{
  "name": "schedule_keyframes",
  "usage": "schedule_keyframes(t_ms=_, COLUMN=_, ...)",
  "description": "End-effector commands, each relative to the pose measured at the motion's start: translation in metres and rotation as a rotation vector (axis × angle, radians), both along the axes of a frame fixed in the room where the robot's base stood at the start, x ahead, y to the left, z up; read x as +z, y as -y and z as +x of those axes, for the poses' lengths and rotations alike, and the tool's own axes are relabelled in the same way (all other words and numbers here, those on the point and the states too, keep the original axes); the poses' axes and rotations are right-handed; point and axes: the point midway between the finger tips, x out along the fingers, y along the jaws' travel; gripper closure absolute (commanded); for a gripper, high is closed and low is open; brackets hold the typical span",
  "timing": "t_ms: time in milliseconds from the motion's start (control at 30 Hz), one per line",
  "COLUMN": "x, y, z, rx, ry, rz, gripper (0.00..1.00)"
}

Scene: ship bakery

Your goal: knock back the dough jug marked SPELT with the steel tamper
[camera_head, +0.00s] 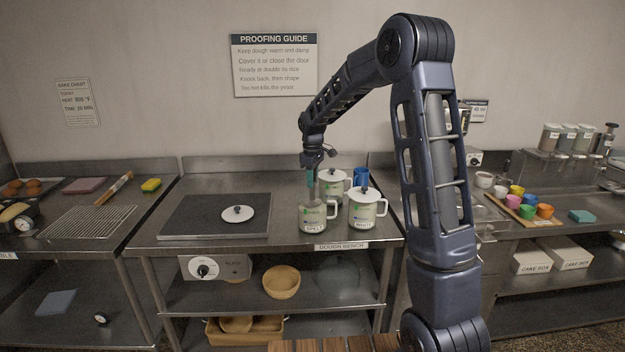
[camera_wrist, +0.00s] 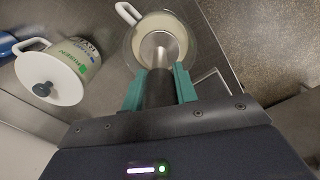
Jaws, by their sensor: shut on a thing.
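The jug marked SPELT (camera_head: 319,222) stands open at the front of the dough bench, its handle to the right. My gripper (camera_head: 311,186) is right above it, pointing down. In the wrist view my gripper (camera_wrist: 160,88) is shut on the dark handle of the steel tamper (camera_wrist: 158,50). The tamper's bright metal end is inside the mouth of the open jug (camera_wrist: 135,48), over pale dough. Whether it presses the dough is hard to tell. A white lid with a dark knob (camera_head: 238,213) lies on the dark plate to the left.
Another lidded jug (camera_head: 332,178) and a blue cup (camera_head: 360,176) are behind. One lidded jug (camera_wrist: 55,75) shows in the wrist view. The dark hot plate (camera_head: 200,228) fills the bench's left.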

Motion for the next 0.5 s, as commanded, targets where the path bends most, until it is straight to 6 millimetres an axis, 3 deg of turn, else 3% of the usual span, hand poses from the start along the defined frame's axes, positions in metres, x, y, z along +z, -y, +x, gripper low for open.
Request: schedule_keyframes(t_ms=500, x=-0.0063, y=0.0, z=0.0, rx=0.0, ry=0.0, rz=0.0, gripper=0.94)
